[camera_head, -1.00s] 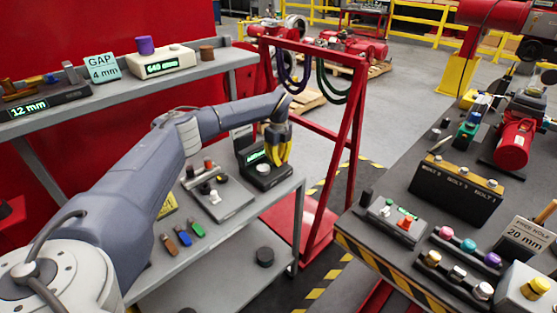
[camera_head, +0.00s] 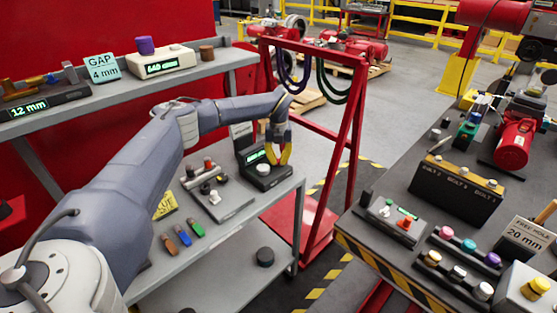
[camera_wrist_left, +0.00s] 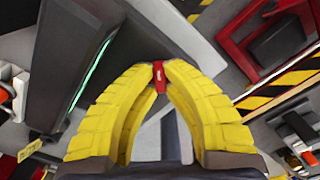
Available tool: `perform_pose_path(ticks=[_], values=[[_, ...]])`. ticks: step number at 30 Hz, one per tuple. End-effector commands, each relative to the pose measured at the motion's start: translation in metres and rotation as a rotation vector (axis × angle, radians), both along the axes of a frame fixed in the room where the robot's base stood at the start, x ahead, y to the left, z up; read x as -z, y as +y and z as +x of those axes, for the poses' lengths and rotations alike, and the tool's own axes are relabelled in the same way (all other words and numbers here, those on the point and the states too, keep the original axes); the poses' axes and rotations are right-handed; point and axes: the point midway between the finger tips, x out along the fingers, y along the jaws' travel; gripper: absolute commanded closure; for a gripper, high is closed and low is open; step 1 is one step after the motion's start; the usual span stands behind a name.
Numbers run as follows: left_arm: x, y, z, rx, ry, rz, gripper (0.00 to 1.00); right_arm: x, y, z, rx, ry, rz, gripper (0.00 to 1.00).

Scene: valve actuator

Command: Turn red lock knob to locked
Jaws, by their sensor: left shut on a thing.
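My left gripper (camera_head: 283,163) is at the black device with a green display (camera_head: 256,158), at the far end of the lower left bench. In the left wrist view its yellow fingers (camera_wrist_left: 159,78) meet on a small red knob (camera_wrist_left: 159,70) with a pale mark. The mark is too small to read. In the head view the fingers hide this knob. The green strip of a display (camera_wrist_left: 93,72) shows left of the fingers in the wrist view. My right gripper is in neither view.
A panel with a white knob (camera_head: 215,197) and several loose coloured parts (camera_head: 183,236) lie on the same bench. A red frame with hanging hoses (camera_head: 352,150) stands right of it. The right bench (camera_head: 385,265) holds many fixtures, including an orange-red switch (camera_head: 404,224).

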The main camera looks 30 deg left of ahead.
Motion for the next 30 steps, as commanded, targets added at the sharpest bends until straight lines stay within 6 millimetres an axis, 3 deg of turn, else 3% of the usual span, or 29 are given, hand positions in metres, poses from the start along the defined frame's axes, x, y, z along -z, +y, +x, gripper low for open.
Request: perform_pose_path(ticks=[18,30], values=[[0.0007,0.0001,-0.0004,0.544,0.001,0.001,1.0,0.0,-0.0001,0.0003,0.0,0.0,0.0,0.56],[0.0005,0.0,-0.0004,0.732,0.002,0.0,1.0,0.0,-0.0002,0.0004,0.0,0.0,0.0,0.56]])
